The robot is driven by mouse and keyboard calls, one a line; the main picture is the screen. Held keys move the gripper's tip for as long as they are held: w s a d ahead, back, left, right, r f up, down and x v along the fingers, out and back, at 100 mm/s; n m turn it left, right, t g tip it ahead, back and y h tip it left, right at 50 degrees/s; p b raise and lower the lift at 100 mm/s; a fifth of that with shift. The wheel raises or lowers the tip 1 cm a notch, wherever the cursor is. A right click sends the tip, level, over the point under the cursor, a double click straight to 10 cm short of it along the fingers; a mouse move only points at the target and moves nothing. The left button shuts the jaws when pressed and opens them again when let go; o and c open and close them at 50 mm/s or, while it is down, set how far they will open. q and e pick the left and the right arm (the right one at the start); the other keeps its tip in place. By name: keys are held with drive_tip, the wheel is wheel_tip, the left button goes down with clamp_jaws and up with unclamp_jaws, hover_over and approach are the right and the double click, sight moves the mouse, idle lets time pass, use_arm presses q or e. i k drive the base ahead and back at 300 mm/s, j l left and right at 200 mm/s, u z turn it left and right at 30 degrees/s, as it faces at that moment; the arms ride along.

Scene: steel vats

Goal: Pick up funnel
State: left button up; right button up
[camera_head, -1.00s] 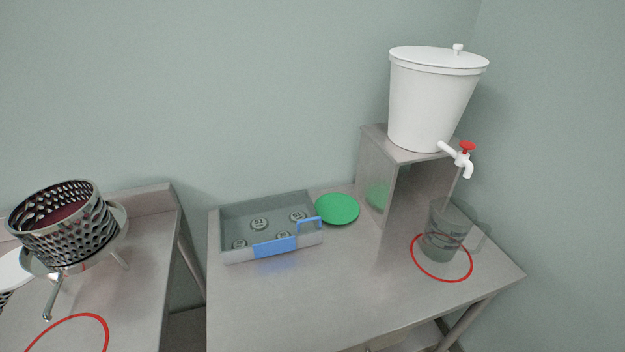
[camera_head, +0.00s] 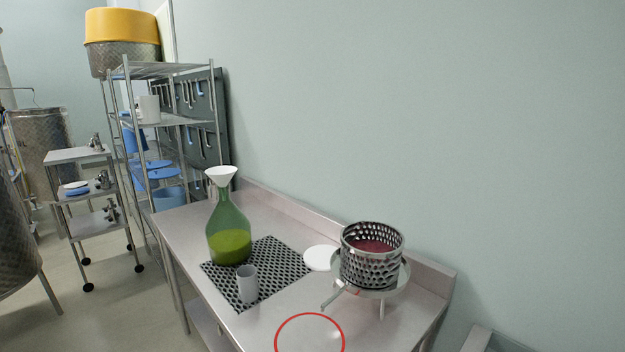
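A white funnel (camera_head: 221,176) sits upright in the neck of a green glass bottle (camera_head: 229,232). The bottle holds yellow-green liquid and stands on a black perforated mat (camera_head: 285,262) on the steel table. The funnel's spout is hidden inside the bottle neck. Neither of my grippers shows in this view.
A grey cup (camera_head: 247,284) stands on the mat in front of the bottle. A white disc (camera_head: 319,258) and a perforated steel press basket (camera_head: 372,262) are to the right. A red ring (camera_head: 309,335) marks the table front. A wire shelf (camera_head: 165,120) and a trolley (camera_head: 80,156) stand at left.

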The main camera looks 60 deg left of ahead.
sight(224, 186)
drive_tip(key=k+u, duration=0.15)
drive_tip(key=u, duration=2.4)
